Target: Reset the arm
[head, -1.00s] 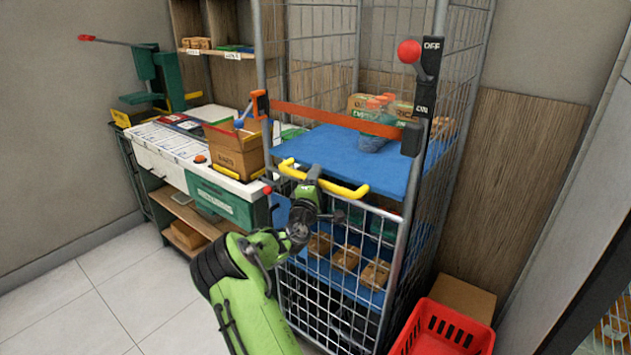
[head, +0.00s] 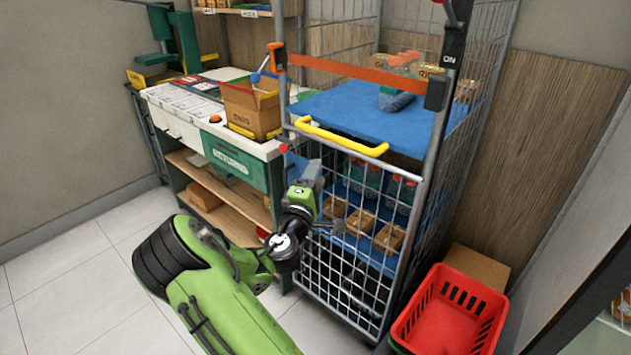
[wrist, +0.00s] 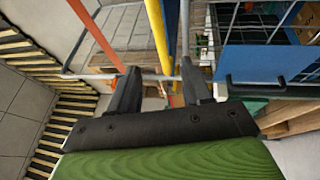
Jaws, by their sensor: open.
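My gripper (head: 328,228) is in front of the wire cage trolley (head: 375,262), below its yellow handle (head: 342,136). In the wrist view its two dark fingers (wrist: 158,92) stand apart with nothing held between them. The green arm (head: 215,290) reaches up to it from the bottom of the head view. The exact gap between the gripper and the cage mesh cannot be told.
The trolley has a blue shelf (head: 365,120) with an orange strap (head: 365,73) across its front. A workbench (head: 225,150) with a cardboard box (head: 250,108) stands at left. A red basket (head: 450,312) sits at lower right. Floor (head: 60,270) at left is clear.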

